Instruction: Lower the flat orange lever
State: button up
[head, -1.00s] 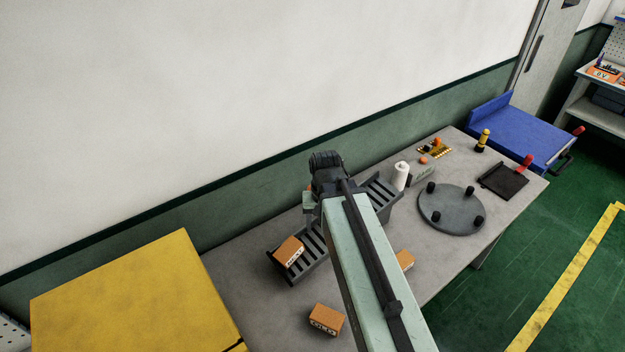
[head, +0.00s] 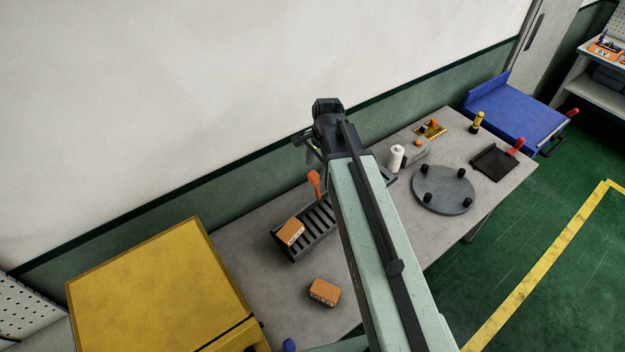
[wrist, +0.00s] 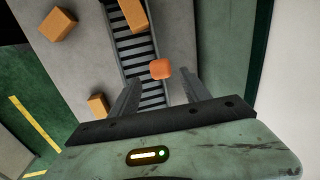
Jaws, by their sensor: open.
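The orange lever (head: 315,183) stands upright at the wall side of the dark slatted rack (head: 322,222) on the grey table. In the wrist view its rounded orange end (wrist: 160,69) shows just beyond and between the fingertips, with the rack behind it. My gripper (head: 303,141) is open and empty, above the lever in the head view. Its two fingers also show in the wrist view (wrist: 161,88), spread apart with a gap between them. No contact with the lever is visible. The lever's base is hard to make out.
An orange box (head: 290,232) lies on the rack, another (head: 324,292) on the table in front. A yellow cabinet (head: 160,290) stands at the left. A round grey plate with black pegs (head: 443,205) and a white spool (head: 396,158) are at the right. The wall runs close behind.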

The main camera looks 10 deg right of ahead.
aim_at(316, 173)
jog(key=f+b, duration=0.1)
jog(key=f, duration=0.1)
jog(key=f+b, duration=0.1)
jog(key=b, duration=0.1)
jog(key=w+f+b, duration=0.1)
jog(key=f, duration=0.1)
jog(key=shift+a+f, duration=0.2)
jog(key=shift+f, duration=0.1)
jog(key=shift+r, duration=0.15)
jog(key=shift+s, duration=0.1)
grip_shut()
dwell(0.6)
